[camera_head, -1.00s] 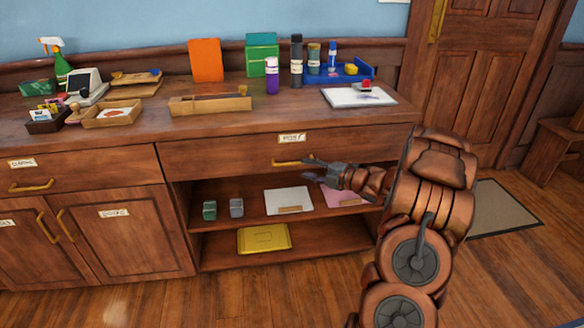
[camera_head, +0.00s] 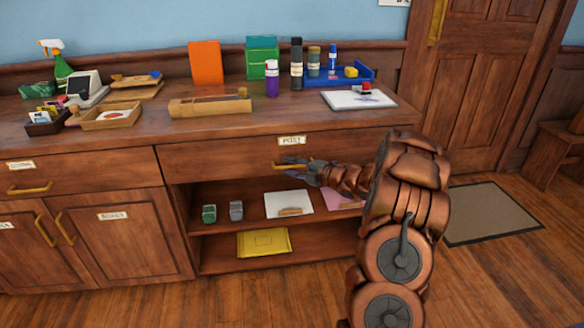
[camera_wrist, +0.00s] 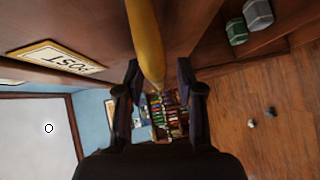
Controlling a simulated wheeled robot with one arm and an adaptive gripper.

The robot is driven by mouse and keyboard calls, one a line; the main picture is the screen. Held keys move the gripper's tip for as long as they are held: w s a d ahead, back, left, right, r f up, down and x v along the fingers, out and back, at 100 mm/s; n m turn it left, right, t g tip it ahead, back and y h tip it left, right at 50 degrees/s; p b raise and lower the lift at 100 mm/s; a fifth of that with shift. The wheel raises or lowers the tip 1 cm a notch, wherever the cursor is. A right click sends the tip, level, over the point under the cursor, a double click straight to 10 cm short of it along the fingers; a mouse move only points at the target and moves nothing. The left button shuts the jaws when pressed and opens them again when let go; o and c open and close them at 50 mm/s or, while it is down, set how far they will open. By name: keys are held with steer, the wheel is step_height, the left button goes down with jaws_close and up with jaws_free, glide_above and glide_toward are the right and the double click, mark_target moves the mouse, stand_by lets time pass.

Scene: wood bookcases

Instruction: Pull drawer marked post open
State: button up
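The drawer marked post (camera_head: 225,159) is shut in the upper right part of the wooden cabinet, with a POST label (camera_head: 291,141) above its brass handle (camera_head: 308,164). The label (camera_wrist: 62,60) also shows at the left of the wrist view. My gripper (camera_head: 286,166) is at the handle in the head view and hides part of it. In the wrist view, my gripper (camera_wrist: 160,80) has its two dark fingers apart, with the yellow bar of the handle (camera_wrist: 147,45) running between them. The bar lies closer to the left finger; I cannot tell whether they touch.
Below the drawer are open shelves with papers (camera_head: 288,202), two small blocks (camera_head: 236,210) and a yellow folder (camera_head: 264,242). The worktop holds a notepad (camera_head: 350,99), a blue tray (camera_head: 364,76) and bottles.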

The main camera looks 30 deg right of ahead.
jaws_close()
steer(key=shift+s+a, duration=0.1)
steer(key=shift+a, duration=0.05)
stand_by(0.4)
